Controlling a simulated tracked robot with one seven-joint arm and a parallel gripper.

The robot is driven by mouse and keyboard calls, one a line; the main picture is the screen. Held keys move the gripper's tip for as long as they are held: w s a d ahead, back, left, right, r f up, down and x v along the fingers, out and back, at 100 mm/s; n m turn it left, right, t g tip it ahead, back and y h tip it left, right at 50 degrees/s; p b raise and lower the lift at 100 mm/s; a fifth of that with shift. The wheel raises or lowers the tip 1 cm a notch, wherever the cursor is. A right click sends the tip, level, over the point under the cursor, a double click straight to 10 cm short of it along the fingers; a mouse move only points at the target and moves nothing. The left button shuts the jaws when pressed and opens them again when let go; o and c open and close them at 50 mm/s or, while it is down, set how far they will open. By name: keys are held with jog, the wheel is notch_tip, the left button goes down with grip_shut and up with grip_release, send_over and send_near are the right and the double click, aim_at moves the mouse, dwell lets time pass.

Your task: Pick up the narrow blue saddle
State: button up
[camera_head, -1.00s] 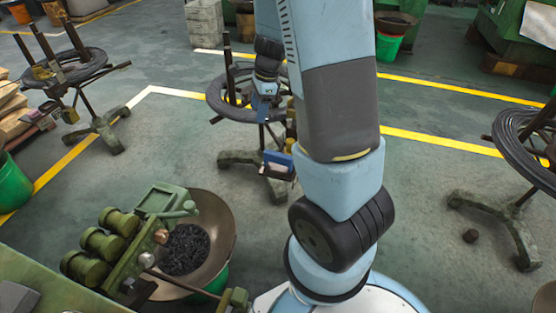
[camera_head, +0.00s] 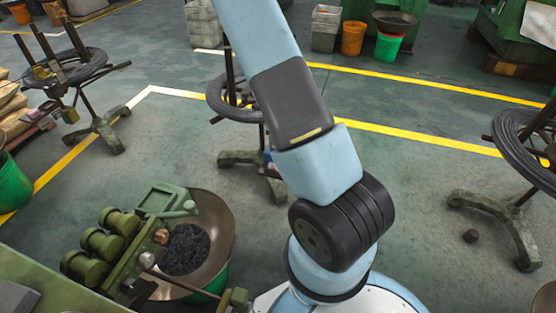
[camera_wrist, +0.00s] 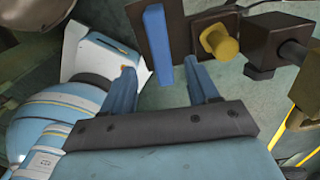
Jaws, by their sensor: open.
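The narrow blue saddle (camera_wrist: 158,45) is a slim, upright blue bar in the wrist view. It lies against a dark brown plate (camera_wrist: 172,22) at the top middle. My gripper (camera_wrist: 161,66) is open and empty, its two blue-grey fingers pointing towards the saddle. The saddle's lower end shows between the fingertips, with a gap on both sides. I cannot tell how deep it is between them. In the head view my arm hides the gripper and most of the saddle's surroundings.
A yellow knob (camera_wrist: 220,42) and a dark block (camera_wrist: 275,47) sit right of the saddle in the wrist view. In the head view, a wire-coil stand (camera_head: 235,105) is behind my arm, another coil stand (camera_head: 510,185) is right, and a pan of dark pieces (camera_head: 215,225) is front left.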

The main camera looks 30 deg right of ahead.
jog(key=shift+s+d+f, duration=0.1)
jog(key=shift+f, duration=2.25)
jog(key=shift+s+d+f, duration=0.1)
jog(key=shift+f, duration=2.25)
grip_shut()
jog(key=shift+w+r, duration=0.1)
